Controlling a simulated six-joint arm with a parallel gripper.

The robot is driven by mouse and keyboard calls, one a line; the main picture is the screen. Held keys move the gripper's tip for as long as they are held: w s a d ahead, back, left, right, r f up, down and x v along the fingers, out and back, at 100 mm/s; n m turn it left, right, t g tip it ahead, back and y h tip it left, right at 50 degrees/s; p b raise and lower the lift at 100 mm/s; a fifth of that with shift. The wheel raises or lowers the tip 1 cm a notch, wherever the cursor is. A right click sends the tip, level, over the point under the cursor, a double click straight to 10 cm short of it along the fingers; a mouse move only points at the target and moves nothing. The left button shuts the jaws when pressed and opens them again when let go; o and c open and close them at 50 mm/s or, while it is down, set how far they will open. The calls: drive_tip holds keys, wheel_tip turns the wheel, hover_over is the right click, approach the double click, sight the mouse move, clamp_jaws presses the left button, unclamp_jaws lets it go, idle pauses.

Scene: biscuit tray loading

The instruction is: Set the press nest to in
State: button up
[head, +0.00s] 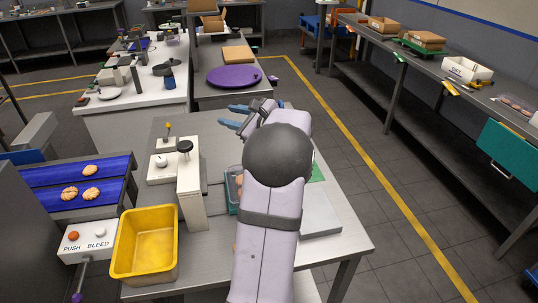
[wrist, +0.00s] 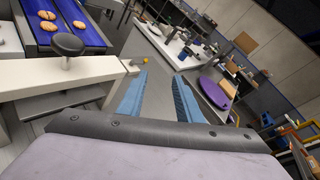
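The press (head: 190,195) is a pale upright frame with a black round knob (head: 184,146) on top, left of my arm on the metal table. A low white block (head: 158,171) sits at its far left side, with a small yellow-tipped handle (head: 167,127) beyond it. The press frame (wrist: 75,72) also fills the left of the wrist view. I cannot make out the nest clearly or tell whether it is in or out. My gripper (head: 226,115) is open and empty, right of and beyond the press; its two blue fingers stand apart in the wrist view (wrist: 160,84).
A blue conveyor (head: 60,180) with biscuits (head: 90,169) lies left of the press. My arm partly hides a teal tray (head: 231,199). Clear tabletop lies between press and gripper.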

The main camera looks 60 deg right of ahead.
drive_tip(key=s+d+f+m+g+b, duration=0.1)
drive_tip(key=s+d+f+m, duration=0.1)
drive_tip(key=s+f, duration=0.3)
drive_tip(key=s+d+f+m+h+b, duration=0.1)
drive_tip(key=s+d+f+m, duration=0.1)
drive_tip(key=s+f, duration=0.3)
drive_tip(key=s+d+f+m+g+h+b, duration=0.1)
drive_tip(key=s+d+f+m, duration=0.1)
drive_tip(key=s+f, duration=0.3)
wheel_tip(320, 180, down, 4)
drive_tip(key=shift+d+r+m+g, duration=0.1)
drive_tip(key=shift+r+m+g, duration=0.15)
drive_tip(key=shift+m, duration=0.55)
drive_tip(key=shift+p+x, duration=1)
drive_tip(key=shift+x, duration=2.7)
clamp_jaws()
